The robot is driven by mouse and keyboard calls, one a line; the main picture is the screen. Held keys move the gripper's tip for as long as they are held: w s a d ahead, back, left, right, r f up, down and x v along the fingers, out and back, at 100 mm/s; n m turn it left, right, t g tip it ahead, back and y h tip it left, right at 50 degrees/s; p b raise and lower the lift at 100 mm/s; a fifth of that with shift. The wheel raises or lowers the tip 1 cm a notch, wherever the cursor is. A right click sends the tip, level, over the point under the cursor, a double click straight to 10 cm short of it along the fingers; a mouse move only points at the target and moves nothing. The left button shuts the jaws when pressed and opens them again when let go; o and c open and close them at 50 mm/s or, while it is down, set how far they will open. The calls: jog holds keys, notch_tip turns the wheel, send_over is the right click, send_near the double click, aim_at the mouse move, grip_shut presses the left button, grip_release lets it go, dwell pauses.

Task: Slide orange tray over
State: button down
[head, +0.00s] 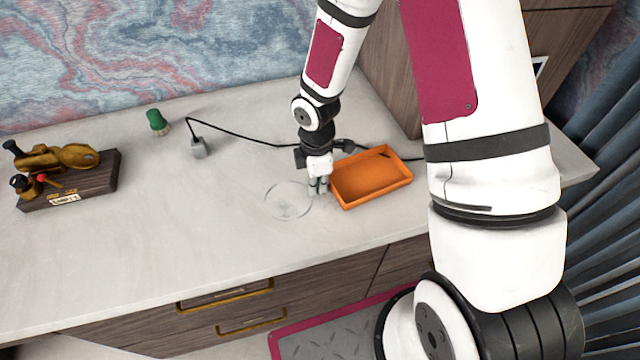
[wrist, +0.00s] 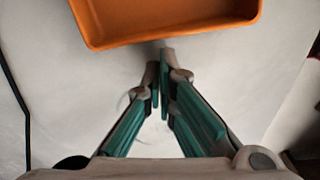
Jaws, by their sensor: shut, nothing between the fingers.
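The orange tray (head: 372,178) is a shallow, empty rectangular tray lying flat on the pale desk top near its right part. My gripper (head: 319,188) points down just left of the tray's left wall. Its fingers are shut with nothing between them. In the wrist view the orange tray (wrist: 165,18) fills the top, and my gripper's fingertips (wrist: 160,62) are close together just below its near wall. A narrow strip of desk shows between them there; whether any part touches is hard to tell.
A clear round glass dish (head: 288,201) lies left of my gripper. A black cable with a grey plug (head: 198,147) runs behind my gripper. A green-capped object (head: 157,121) and a wooden stand with brass pieces (head: 68,180) are farther left. The desk's front left is bare.

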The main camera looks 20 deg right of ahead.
jog(key=a, duration=0.3)
jog(key=shift+w+r, duration=0.15)
jog(key=shift+r, duration=0.15)
notch_tip(320, 180, up, 8)
notch_tip(320, 180, up, 11)
jog(key=m+t+h, duration=0.1)
jog(key=m, duration=0.3)
send_over(305, 195)
jog(key=s+d, duration=0.3)
jog(key=d, duration=0.1)
jog(key=s+d+r+m+t, duration=0.1)
jog(key=s+d+r+m, duration=0.1)
jog(key=s+r+m, duration=0.4)
jog(key=s+r+m+t+y, duration=0.1)
jog(key=s+r+m+t, duration=0.1)
jog(key=s+r+m, duration=0.5)
jog(key=s+r, duration=0.2)
jog(key=s, duration=0.4)
jog(key=shift+d+p, duration=0.2)
jog(key=shift+p, duration=0.2)
jog(key=shift+r, duration=0.1)
